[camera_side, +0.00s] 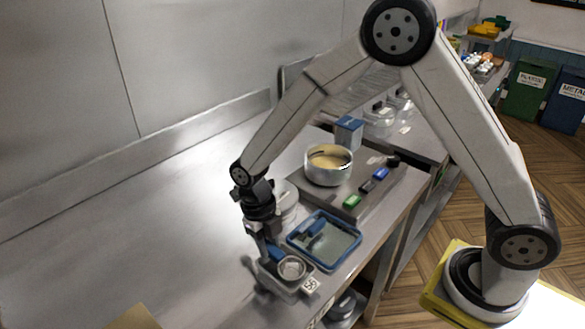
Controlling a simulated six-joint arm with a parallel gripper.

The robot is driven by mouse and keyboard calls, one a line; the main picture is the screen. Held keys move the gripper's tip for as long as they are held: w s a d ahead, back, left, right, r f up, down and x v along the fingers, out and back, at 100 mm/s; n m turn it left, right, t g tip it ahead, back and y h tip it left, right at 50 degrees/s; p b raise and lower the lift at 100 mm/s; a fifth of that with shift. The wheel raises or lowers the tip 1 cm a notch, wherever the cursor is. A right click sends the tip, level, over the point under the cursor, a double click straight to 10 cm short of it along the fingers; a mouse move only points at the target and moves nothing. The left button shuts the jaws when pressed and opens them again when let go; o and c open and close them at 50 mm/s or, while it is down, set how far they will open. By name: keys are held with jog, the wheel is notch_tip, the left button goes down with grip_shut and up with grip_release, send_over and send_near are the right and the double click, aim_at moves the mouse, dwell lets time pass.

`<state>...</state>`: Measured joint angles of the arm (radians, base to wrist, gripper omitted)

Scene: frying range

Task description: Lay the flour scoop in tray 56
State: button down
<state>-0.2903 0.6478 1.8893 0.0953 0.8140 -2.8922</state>
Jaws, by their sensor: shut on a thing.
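My gripper (266,251) points down at the counter's front edge, shut on the blue handle of the flour scoop (291,267). The scoop has a round metal bowl. It is over or inside tray 56 (283,288), a small grey metal tray with a white "56" label at its front right corner. I cannot tell whether the scoop touches the tray floor. The gripper hides part of the handle and the tray's back left side.
A blue-rimmed tray (352,257) with a blue item in it stands just behind right. A pot (329,176) of tan contents, a blue box (348,131) and small coloured blocks stand farther back.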

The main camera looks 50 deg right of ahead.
jog(key=shift+c, duration=1.6)
grip_release()
jog(key=shift+r, duration=0.1)
jog(key=shift+v, duration=3.85)
